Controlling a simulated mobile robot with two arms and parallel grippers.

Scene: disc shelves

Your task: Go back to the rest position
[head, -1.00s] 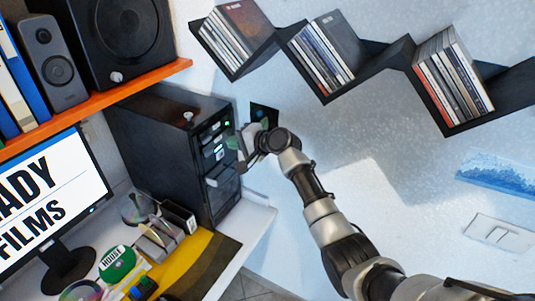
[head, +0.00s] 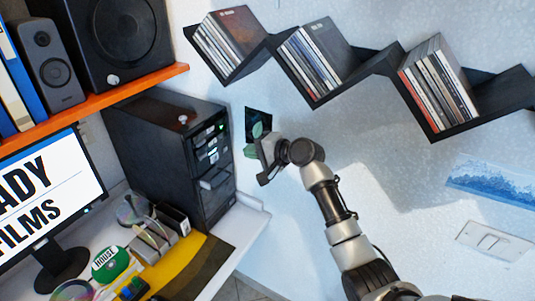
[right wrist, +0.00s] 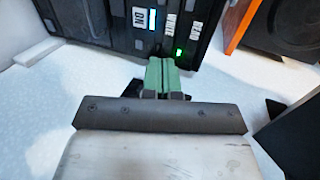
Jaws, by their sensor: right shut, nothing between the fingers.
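My right gripper (head: 251,152) is in the middle of the head view, in front of the white wall and just right of the black computer tower (head: 168,150). A small gap shows between the gripper and the tower's front. In the right wrist view its green fingertips (right wrist: 163,76) are pressed together with nothing between them, and the tower's labelled front (right wrist: 120,22) lies beyond them. My left gripper is in neither view.
Black zigzag shelves (head: 375,65) holding several disc cases hang above and right of my right arm. An orange shelf (head: 110,95) carries speakers. The desk (head: 245,222) below holds a monitor (head: 50,195) and discs. The wall between arm and switch (head: 494,241) is bare.

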